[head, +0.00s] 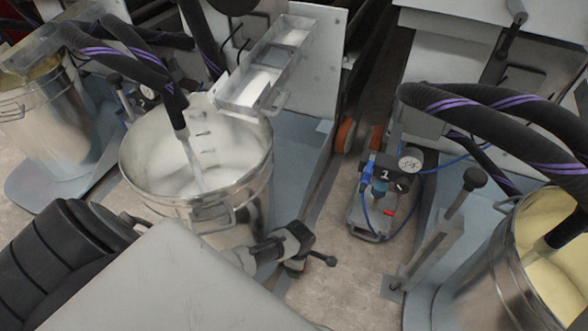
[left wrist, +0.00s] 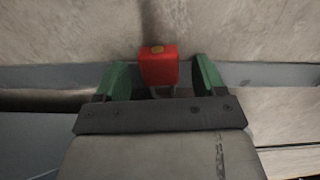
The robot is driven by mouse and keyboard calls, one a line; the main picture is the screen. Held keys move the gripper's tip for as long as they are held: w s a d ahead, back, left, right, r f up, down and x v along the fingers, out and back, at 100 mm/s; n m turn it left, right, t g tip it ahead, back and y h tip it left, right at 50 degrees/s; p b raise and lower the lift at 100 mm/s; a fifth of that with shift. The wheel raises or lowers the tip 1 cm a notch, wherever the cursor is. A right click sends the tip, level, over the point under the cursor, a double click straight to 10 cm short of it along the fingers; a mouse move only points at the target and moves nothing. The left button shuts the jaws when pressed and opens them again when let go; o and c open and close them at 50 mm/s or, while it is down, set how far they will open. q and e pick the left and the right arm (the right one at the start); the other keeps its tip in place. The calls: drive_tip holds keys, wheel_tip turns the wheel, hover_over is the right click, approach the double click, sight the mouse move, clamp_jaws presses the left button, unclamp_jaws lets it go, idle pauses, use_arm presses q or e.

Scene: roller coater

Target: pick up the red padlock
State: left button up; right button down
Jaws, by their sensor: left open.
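The red padlock (left wrist: 158,70) is in the upper middle of the left wrist view, a red block with a round brass-coloured spot on top. Parts of its pale shackle show below the body, towards my gripper. My left gripper (left wrist: 160,77) is open, with one green finger on each side of the padlock. A narrow gap shows between the padlock and each finger, so they look apart. I cannot make out the padlock or the left fingers clearly in the head view. My right gripper is in neither view.
In the head view, a large steel drum (head: 150,150) stands left of centre and another drum (head: 495,275) at the lower right. Black hoses (head: 480,100) arch over both. A pump unit with a gauge (head: 411,159) sits on the floor between them.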

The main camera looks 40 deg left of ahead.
use_arm(q)
drive_tip(key=c, duration=1)
drive_tip(key=shift+c, duration=0.2)
